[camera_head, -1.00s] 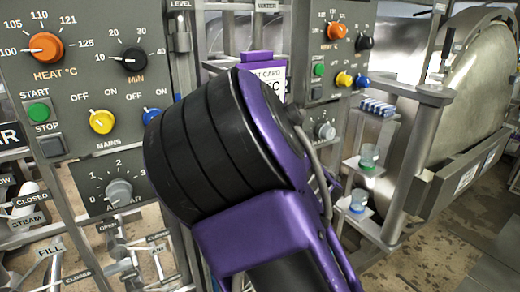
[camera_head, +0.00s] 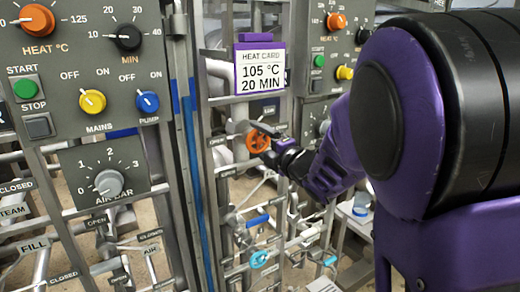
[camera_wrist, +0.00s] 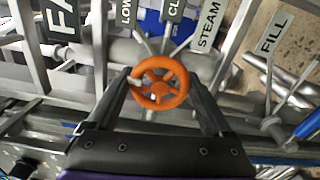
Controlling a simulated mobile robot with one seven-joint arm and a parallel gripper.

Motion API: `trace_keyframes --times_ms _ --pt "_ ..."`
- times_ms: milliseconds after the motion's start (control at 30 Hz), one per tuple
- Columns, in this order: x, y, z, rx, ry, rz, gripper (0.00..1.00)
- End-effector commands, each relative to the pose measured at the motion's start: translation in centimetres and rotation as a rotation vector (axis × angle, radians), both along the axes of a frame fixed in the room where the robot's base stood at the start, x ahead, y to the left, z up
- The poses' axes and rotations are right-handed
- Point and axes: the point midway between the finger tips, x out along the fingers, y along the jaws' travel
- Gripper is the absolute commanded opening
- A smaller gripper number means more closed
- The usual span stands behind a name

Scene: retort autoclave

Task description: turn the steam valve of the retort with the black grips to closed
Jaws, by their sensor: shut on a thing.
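An orange spoked handwheel (camera_head: 258,141) sits on the pipework below the purple-topped heat card. It also shows in the middle of the wrist view (camera_wrist: 158,84). My gripper (camera_head: 266,140) reaches in from the right and is shut on this wheel. In the wrist view its two dark fingers (camera_wrist: 158,77) lie on either side of the rim. A STEAM label (camera_wrist: 209,27) stands just beyond the wheel, to its right. Labels partly reading LOW and CL are near it. I cannot make out black grips on this retort.
The heat card (camera_head: 260,70) reads 105 °C, 20 MIN. A grey control panel (camera_head: 70,65) with knobs stands at the left, with upright frame bars beside it. Lower pipes carry a blue handle (camera_head: 257,220) and a cyan ring (camera_head: 259,260). A FILL label (camera_wrist: 273,32) is at the wrist view's right.

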Motion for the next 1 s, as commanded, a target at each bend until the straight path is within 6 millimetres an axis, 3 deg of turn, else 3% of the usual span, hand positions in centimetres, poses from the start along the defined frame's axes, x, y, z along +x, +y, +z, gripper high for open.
trace_keyframes --times_ms 1000 --pt "-0.03 0.06 -0.14 0.798 0.54 0.0 0.29"
